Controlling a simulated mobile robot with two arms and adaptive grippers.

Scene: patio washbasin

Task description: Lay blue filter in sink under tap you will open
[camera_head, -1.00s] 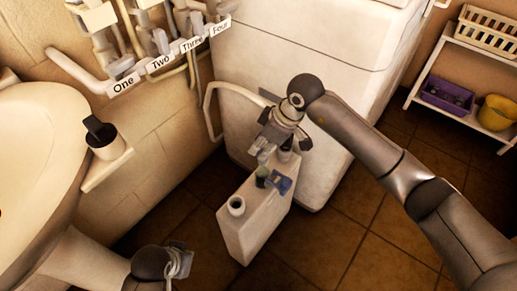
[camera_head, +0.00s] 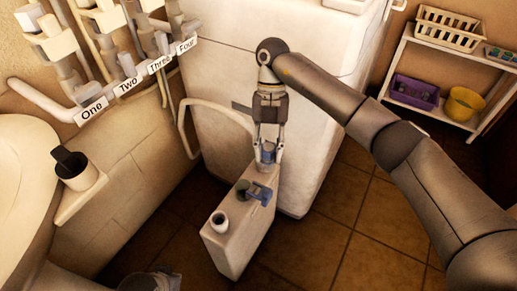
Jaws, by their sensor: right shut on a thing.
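My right gripper (camera_head: 267,157) points down over the narrow white stand and is shut on a small blue piece (camera_head: 268,154), which looks like the blue filter. The fingers partly hide it, and I cannot tell if it still touches the stand. The white sink (camera_head: 22,190) is at the left edge, only partly in view. Several taps (camera_head: 62,45) are on the wall at the upper left, above labels One, Two, Three and Four. My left gripper (camera_head: 165,284) is cut off at the bottom edge; its jaws are unclear.
The narrow white stand (camera_head: 226,250) also holds a white jar (camera_head: 219,221), a dark round item (camera_head: 242,188) and a flat blue item (camera_head: 262,195). A dark cup (camera_head: 74,168) is on the sink-side ledge. A white cabinet (camera_head: 300,95) stands behind; a shelf (camera_head: 440,110) is at right.

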